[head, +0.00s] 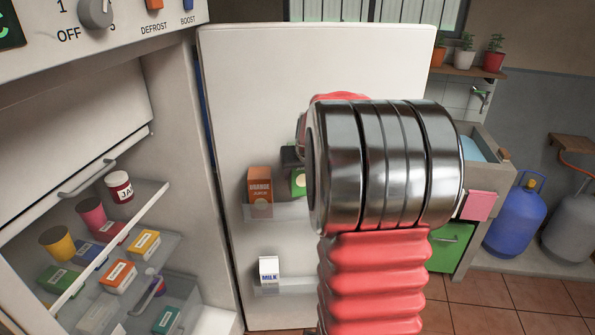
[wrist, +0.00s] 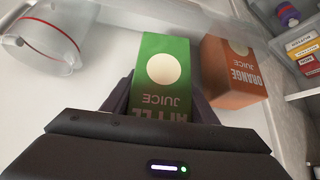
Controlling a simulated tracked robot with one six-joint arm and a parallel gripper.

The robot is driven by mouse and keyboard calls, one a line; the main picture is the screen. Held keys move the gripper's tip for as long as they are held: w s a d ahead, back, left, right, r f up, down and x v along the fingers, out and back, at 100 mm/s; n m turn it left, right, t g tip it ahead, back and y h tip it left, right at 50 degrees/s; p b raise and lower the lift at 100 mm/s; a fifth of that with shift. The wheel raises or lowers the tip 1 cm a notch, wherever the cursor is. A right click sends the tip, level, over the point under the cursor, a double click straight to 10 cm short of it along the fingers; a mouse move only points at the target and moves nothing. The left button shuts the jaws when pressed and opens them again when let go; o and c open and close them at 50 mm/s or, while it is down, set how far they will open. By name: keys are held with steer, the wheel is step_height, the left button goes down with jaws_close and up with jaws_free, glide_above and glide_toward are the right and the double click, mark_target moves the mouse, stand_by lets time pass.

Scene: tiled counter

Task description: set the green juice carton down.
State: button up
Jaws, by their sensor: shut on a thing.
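The green juice carton (wrist: 160,75), with a pale round spot and upside-down lettering, is between the fingers of my gripper (wrist: 160,104) in the wrist view. My gripper is shut on it. In the head view a small part of the green carton (head: 299,183) shows at the door's upper shelf (head: 278,212), just left of my arm, with a dark part of my gripper (head: 291,157) over its top. My arm hides the rest. I cannot tell whether its base touches the shelf.
An orange juice carton (head: 260,192) stands close left of the green one; it also shows in the wrist view (wrist: 232,72). A milk carton (head: 268,269) stands on the lower door shelf. A clear container with a red band (wrist: 40,45) is on the other side. Fridge shelves hold several packages.

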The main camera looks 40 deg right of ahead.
mark_target(300, 193)
steer(key=shift+f, duration=0.1)
stand_by(0.3)
steer(key=shift+f, duration=3.2)
steer(key=shift+f, duration=0.6)
steer(key=o, duration=1.8)
steer(key=shift+c, duration=0.2)
steer(key=shift+f, duration=0.1)
steer(key=shift+s, duration=0.1)
